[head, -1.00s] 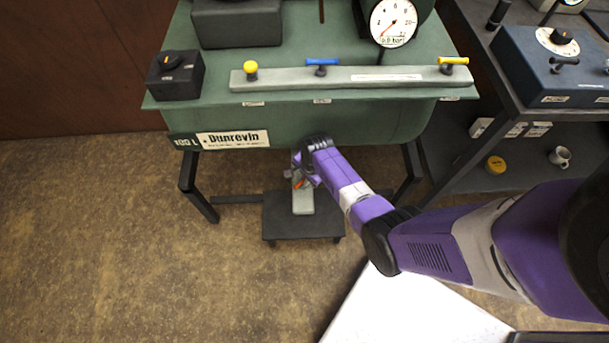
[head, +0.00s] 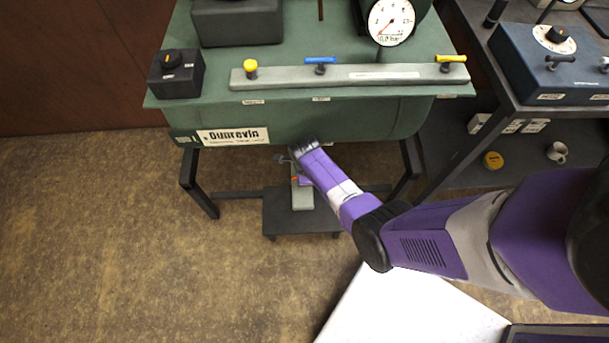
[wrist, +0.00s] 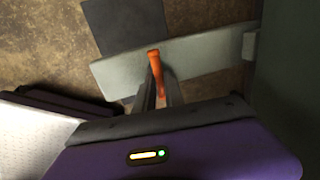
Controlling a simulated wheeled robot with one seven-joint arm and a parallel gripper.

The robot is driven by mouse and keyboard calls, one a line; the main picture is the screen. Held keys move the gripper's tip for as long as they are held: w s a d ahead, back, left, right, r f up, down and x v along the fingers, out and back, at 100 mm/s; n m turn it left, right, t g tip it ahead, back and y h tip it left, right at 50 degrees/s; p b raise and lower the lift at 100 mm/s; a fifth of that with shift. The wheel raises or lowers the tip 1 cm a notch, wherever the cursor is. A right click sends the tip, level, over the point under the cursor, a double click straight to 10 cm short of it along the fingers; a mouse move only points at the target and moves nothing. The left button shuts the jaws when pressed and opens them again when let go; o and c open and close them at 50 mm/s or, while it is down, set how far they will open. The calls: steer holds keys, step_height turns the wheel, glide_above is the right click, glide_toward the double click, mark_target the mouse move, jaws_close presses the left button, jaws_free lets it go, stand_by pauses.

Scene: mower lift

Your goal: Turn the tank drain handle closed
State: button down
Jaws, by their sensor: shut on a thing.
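The drain handle is a slim orange lever (wrist: 156,62), standing up between my two fingers in the wrist view. My gripper (wrist: 158,90) is shut on it. Behind the lever is a pale grey bar-shaped piece (wrist: 205,54), which also shows below the tank in the head view (head: 302,198). In the head view only a small bit of orange (head: 294,179) shows, under the front of the green tank (head: 330,120); my wrist covers most of the rest. The lever's exact angle is hard to tell.
A dark low platform (head: 283,222) stands on the floor under the tank. Tank legs (head: 200,190) stand on both sides of my forearm. A bench with a blue box (head: 555,70) is at the right. The floor at left is clear.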

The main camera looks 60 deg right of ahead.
stand_by(0.4)
steer(key=c, duration=1.4)
jaws_free()
steer(key=shift+c, duration=0.2)
step_height(320, 180, up, 8)
steer(key=s+a+p, duration=0.1)
steer(key=p, duration=0.1)
steer(key=shift+a+f+p, duration=0.15)
steer(key=shift+f+p, duration=0.05)
steer(key=shift+p, duration=0.1)
